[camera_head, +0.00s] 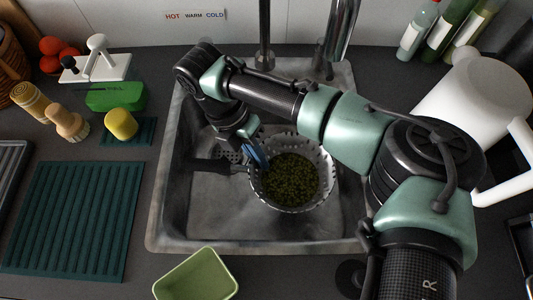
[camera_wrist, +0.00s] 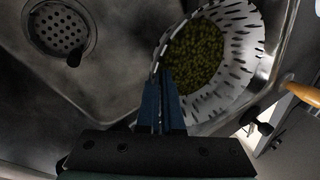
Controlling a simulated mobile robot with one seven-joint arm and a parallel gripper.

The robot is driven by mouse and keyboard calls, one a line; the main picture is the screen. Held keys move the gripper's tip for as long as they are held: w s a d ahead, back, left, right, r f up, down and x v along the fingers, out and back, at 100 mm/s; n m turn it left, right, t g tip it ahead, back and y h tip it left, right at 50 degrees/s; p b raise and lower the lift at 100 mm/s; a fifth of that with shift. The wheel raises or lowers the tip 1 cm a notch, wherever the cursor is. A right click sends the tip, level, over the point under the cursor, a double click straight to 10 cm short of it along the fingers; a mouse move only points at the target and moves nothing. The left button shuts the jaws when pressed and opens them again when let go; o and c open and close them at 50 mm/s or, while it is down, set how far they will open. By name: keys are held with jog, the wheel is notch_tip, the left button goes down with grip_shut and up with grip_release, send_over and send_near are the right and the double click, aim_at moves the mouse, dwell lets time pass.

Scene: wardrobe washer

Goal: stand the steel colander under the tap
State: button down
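The steel colander (camera_head: 326,166) is in the sink basin, round with a slotted wall, and holds many small green pieces (camera_head: 290,180). It also shows in the wrist view (camera_wrist: 236,60). My gripper (camera_head: 258,155) is at the colander's left rim. In the wrist view its blue fingers (camera_wrist: 160,98) are close together with the rim between them. I cannot tell whether the colander's base touches the sink floor. The metal tap (camera_head: 340,32) rises behind the sink, cut off by the top edge; a dark upright pipe (camera_head: 264,35) stands left of it.
The sink (camera_head: 185,215) has a drain (camera_wrist: 62,32) left of the colander. A green tub (camera_head: 196,277) stands at its front edge. Bottles (camera_head: 418,32) and a white jug (camera_head: 480,95) stand right.

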aim_at(266, 175)
jog(key=shift+d+f+n, duration=0.3)
jog(key=shift+d+f, duration=0.1)
jog(key=shift+d, duration=0.45)
jog(key=shift+r, duration=0.15)
jog(key=shift+w+f+b, duration=0.1)
jog(key=shift+f+b, duration=1.6)
jog(key=shift+f, duration=2.4)
jog(key=shift+f, duration=0.35)
jog(key=c, duration=1)
grip_release()
jog(key=shift+o, duration=0.2)
jog(key=shift+o, duration=1.4)
